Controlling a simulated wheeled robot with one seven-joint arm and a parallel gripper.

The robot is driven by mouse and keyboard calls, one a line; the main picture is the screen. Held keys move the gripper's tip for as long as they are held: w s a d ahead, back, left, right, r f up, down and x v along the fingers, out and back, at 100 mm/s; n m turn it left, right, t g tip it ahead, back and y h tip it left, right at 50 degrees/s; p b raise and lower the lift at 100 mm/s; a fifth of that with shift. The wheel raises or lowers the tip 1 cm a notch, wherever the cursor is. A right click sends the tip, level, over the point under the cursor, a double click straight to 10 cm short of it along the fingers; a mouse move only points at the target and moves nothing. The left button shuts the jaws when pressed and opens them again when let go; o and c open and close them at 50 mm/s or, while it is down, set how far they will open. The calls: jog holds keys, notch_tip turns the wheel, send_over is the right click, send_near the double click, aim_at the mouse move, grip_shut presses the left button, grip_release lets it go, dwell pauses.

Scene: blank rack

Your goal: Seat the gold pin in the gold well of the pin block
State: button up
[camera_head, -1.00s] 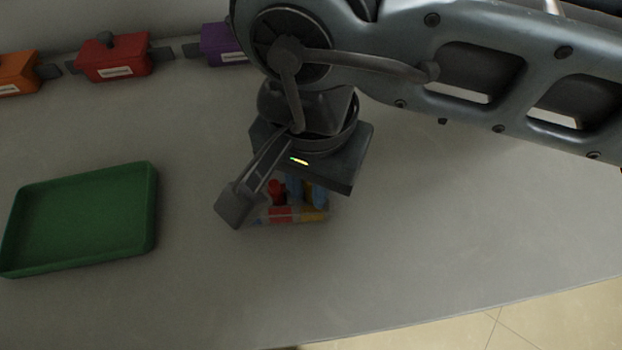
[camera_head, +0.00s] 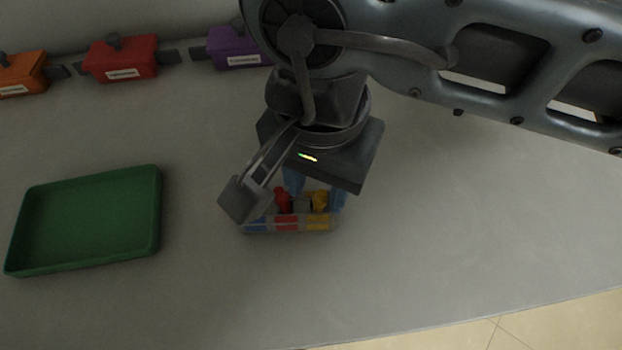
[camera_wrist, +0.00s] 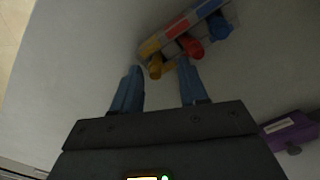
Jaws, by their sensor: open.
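The pin block (camera_head: 287,224) lies on the table under my gripper, with blue, red and gold panels along its side; it also shows in the wrist view (camera_wrist: 176,30). The gold pin (camera_head: 320,200) stands at the block's gold end, and in the wrist view (camera_wrist: 155,69) it is near the fingertips, roughly between them. I cannot tell how deep it sits; the gold well's mouth is hidden. My gripper (camera_head: 316,196) is open, with its blue fingers (camera_wrist: 160,68) apart and clear gaps beside the pin.
A red pin (camera_wrist: 190,46) and a blue pin (camera_wrist: 219,27) stand beside the gold one on the block. A green tray (camera_head: 84,220) lies to the left. Orange, red (camera_head: 121,60) and purple (camera_head: 238,47) boxes line the back. The table right of the block is clear.

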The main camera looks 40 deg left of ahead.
notch_tip(320, 180, up, 10)
jog(key=shift+s, duration=0.15)
jog(key=shift+a, duration=0.1)
dwell(0.4)
